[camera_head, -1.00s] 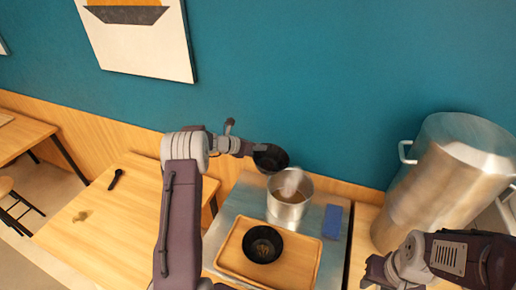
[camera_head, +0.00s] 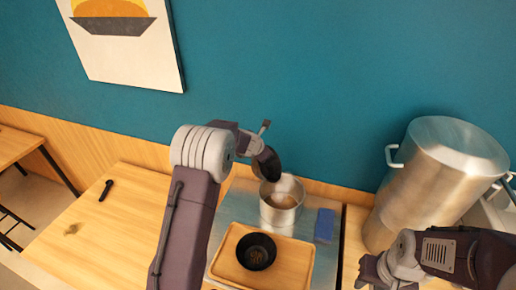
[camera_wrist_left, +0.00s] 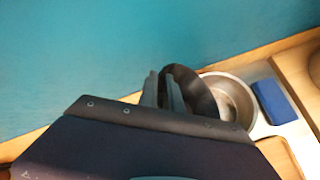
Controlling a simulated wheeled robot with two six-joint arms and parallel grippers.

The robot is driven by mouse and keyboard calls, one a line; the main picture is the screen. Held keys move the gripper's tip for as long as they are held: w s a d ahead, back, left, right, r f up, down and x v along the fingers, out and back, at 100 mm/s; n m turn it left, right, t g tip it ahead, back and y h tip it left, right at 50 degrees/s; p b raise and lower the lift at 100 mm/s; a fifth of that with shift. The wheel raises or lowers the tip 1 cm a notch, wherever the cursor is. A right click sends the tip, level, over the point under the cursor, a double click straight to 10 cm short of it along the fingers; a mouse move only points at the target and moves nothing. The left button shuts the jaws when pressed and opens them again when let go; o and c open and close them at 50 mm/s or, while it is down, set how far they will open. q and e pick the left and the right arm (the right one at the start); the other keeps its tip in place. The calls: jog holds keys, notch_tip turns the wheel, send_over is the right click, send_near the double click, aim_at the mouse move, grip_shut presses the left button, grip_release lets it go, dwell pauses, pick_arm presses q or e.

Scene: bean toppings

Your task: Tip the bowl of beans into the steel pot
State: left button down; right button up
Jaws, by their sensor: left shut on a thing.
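A dark bowl (camera_head: 268,166) is in my left gripper (camera_head: 254,148), which is shut on its rim. The bowl is steeply tilted at the upper left edge of the small steel pot (camera_head: 281,212). In the left wrist view, the fingers (camera_wrist_left: 164,92) grip the dark bowl (camera_wrist_left: 192,88), and the steel pot (camera_wrist_left: 238,97) lies just to its right. I cannot make out beans in the tilted bowl. A pale blurred patch shows over the pot's mouth. My right gripper (camera_head: 376,274) is low at the right, away from the pot; its fingers are unclear.
A wooden tray (camera_head: 296,262) with a second black bowl (camera_head: 256,251) sits in front of the pot. A blue block (camera_head: 325,225) lies right of the pot. A large stockpot (camera_head: 437,185) stands at the right. The left table (camera_head: 120,225) is mostly clear.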

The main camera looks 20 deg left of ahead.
pick_arm(q)
jog(key=d+m+y+p, duration=0.1)
jog(key=d+y, duration=0.1)
jog(key=d, duration=0.1)
jog(key=shift+r+p, duration=0.2)
jog(key=shift+p, duration=0.1)
jog(key=shift+d+f+m+y, duration=0.3)
jog(key=shift+d+y, duration=0.1)
jog(key=shift+d, duration=0.25)
jog(key=d+f+m+t+y+p, duration=0.1)
jog(key=d+f+m+y+p, duration=0.1)
jog(key=d, duration=0.5)
jog(key=shift+s+d+m+y+p, duration=0.2)
jog(key=shift+m+y+p, duration=0.45)
jog(key=shift+y, duration=0.55)
jog(key=shift+w, duration=0.1)
